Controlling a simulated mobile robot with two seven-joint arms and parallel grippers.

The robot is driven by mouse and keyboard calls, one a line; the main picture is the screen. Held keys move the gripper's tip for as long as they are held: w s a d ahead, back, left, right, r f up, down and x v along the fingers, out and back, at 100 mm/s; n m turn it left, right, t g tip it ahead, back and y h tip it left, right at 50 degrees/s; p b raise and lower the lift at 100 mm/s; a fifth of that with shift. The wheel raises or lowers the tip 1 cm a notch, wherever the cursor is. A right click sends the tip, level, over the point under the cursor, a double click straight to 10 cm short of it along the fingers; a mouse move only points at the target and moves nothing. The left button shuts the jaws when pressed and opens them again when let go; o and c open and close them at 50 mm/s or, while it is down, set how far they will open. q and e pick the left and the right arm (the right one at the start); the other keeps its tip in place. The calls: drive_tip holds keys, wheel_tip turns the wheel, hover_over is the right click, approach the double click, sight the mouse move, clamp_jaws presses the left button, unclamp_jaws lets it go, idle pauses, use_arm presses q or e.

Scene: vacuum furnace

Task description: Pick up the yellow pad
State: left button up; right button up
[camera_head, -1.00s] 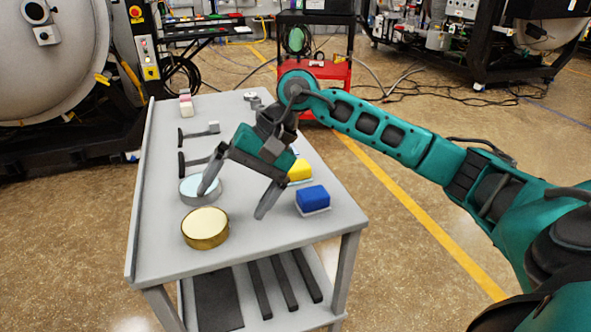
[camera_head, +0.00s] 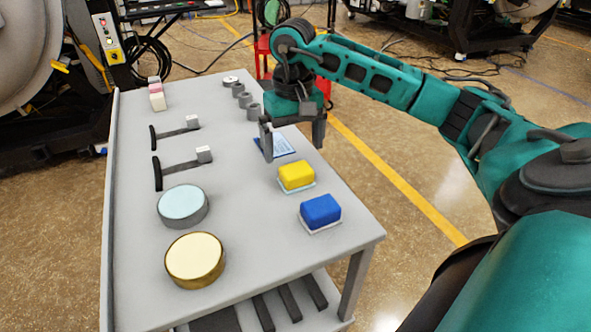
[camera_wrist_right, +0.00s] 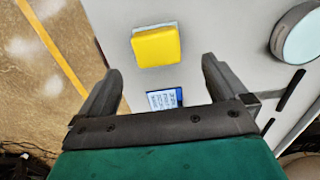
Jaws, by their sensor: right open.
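The yellow pad (camera_head: 296,176) is a small block on a pale base, lying on the grey cart top near its right edge, just behind the blue pad. In the right wrist view the yellow pad (camera_wrist_right: 157,46) is ahead of the fingertips, roughly centred between them. My right gripper (camera_head: 293,150) is open and empty, fingers down, above the cart behind the yellow pad and not touching it. In the right wrist view both fingers (camera_wrist_right: 161,70) are spread wide. My left gripper is not in view.
A blue pad (camera_head: 320,211) sits in front of the yellow one. A blue-and-white card (camera_head: 275,146) lies behind it. Two round tins, cream (camera_head: 195,260) and pale blue (camera_head: 183,205), stand to the left. Two handled tools (camera_head: 180,164) and small grey cylinders (camera_head: 245,100) lie farther back.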

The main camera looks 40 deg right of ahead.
sight(296, 169)
wheel_tip(296, 169, down, 2)
drive_tip(key=shift+f, duration=0.2)
drive_tip(key=f, duration=0.3)
drive_tip(key=shift+s+f, duration=0.3)
drive_tip(key=shift+s, duration=0.05)
drive_tip(key=shift+f, duration=0.55)
drive_tip(key=shift+c, duration=0.4)
drive_tip(key=c, duration=1.1)
drive_tip(key=shift+w+r, duration=0.1)
